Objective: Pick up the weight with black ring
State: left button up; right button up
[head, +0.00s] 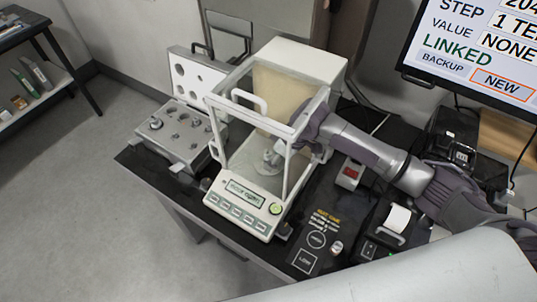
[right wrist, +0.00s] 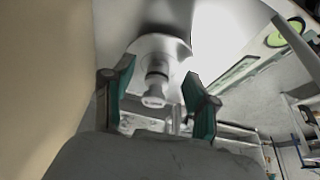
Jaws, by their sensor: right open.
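A shiny metal weight with a knob (right wrist: 154,95) stands on the round pan (right wrist: 160,45) of the balance (head: 240,205). A darker band shows around its neck, but I cannot tell for sure that it is a black ring. In the head view this weight (head: 270,157) is small behind the glass. My right gripper (right wrist: 160,78) reaches into the weighing chamber from the right. Its green-padded fingers are open, one on each side of the weight, with gaps visible. In the head view the chamber frame partly hides the gripper. My left gripper is not in view.
An open weight case (head: 178,150) with several weights stands left of the balance. A printer (head: 397,222), a red-display box (head: 350,174) and a monitor (head: 480,45) are at the right.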

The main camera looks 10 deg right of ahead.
jog(key=shift+w+a+f+p, duration=0.15)
jog(key=shift+w+a+p, duration=0.25)
jog(key=shift+w+a, duration=0.45)
jog(key=shift+a+f, duration=0.15)
jog(key=shift+f, duration=0.25)
jog(key=shift+s, duration=0.1)
jog(key=shift+c, duration=0.5)
grip_shut()
